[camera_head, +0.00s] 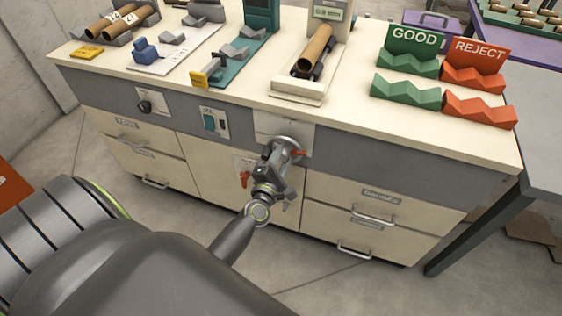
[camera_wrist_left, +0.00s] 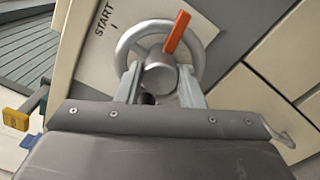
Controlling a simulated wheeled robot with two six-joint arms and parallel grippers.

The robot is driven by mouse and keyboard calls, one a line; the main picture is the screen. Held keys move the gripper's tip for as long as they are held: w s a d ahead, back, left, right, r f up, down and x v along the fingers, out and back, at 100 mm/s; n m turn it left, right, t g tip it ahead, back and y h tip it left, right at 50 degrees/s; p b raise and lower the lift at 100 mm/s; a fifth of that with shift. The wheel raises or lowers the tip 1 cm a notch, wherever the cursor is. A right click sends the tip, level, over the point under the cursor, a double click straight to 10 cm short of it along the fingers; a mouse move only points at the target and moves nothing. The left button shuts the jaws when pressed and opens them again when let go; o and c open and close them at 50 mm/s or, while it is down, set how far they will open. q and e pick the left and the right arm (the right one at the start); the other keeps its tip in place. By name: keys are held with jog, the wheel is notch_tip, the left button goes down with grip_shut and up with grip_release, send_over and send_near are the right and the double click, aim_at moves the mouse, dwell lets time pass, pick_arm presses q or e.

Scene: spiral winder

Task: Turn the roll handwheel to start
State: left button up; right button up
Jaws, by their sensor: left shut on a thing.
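The roll handwheel (camera_head: 285,150) is a grey ring with a hub and an orange pointer, mounted on the front of the bench. It also shows in the left wrist view (camera_wrist_left: 207,27), with the orange pointer (camera_wrist_left: 177,32) aimed up and slightly right. A plate beside it reads START (camera_wrist_left: 104,20), with a short mark below the word. My left gripper (camera_head: 283,153) is at the wheel. In the left wrist view its two fingers stand on either side of the round hub (camera_wrist_left: 160,76), shut on it. The right gripper is not in view.
The bench top (camera_head: 347,108) holds a brown tube (camera_head: 315,50) on a cradle, green GOOD (camera_head: 405,91) and red REJECT (camera_head: 480,108) racks. Drawers with handles (camera_head: 373,218) lie below and beside the wheel. A black knob (camera_head: 145,106) and a switch (camera_head: 210,123) are to its left.

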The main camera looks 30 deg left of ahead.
pick_arm(q)
jog(key=n, duration=0.3)
jog(key=shift+f+n+b, duration=0.1)
jog(key=shift+n+b, duration=0.2)
jog(key=shift+b, duration=0.05)
jog(key=shift+n, duration=1)
jog(key=n+b, duration=0.1)
jog(key=n, duration=0.1)
jog(key=shift+s+a+n, duration=0.1)
jog(key=shift+n, duration=0.2)
jog(key=n+b, duration=0.1)
jog(key=n, duration=0.4)
jog(key=shift+a, duration=0.1)
jog(key=n+b, duration=0.1)
jog(key=n, duration=0.1)
jog(key=shift+n, duration=0.3)
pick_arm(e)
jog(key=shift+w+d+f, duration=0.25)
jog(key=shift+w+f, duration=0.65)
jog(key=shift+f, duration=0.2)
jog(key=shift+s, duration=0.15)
pick_arm(q)
jog(key=o, duration=1)
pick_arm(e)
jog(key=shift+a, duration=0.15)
